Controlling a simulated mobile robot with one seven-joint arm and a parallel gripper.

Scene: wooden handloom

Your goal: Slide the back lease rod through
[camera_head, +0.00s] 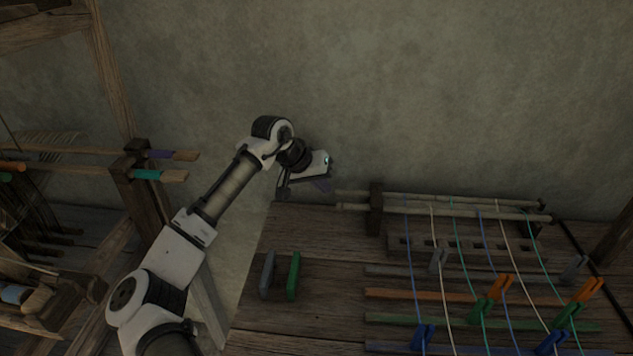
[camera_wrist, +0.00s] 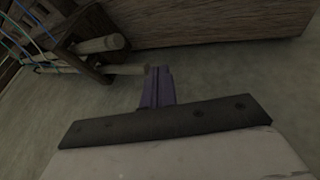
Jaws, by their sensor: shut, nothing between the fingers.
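The back lease rod (camera_head: 352,193) is a thin pale rod lying along the wall side of the table, through a dark upright holder (camera_head: 376,208). In the wrist view its near end (camera_wrist: 125,69) sticks out of the holder towards my fingers. The front lease rod (camera_head: 355,207) runs parallel, nearer the table; its end (camera_wrist: 100,44) also shows in the wrist view. My gripper (camera_head: 325,186) is at the rods' left ends. Its purple fingers (camera_wrist: 159,74) are shut and empty, with the tips at the back rod's end; whether they touch it I cannot tell.
Coloured threads (camera_head: 455,235) cross the rods and run to several clips (camera_head: 490,310) on the table (camera_head: 325,235). A grey and a green block (camera_head: 293,276) stand at the table's left. The loom frame (camera_head: 125,190) is at the left, the wall (camera_head: 430,90) behind.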

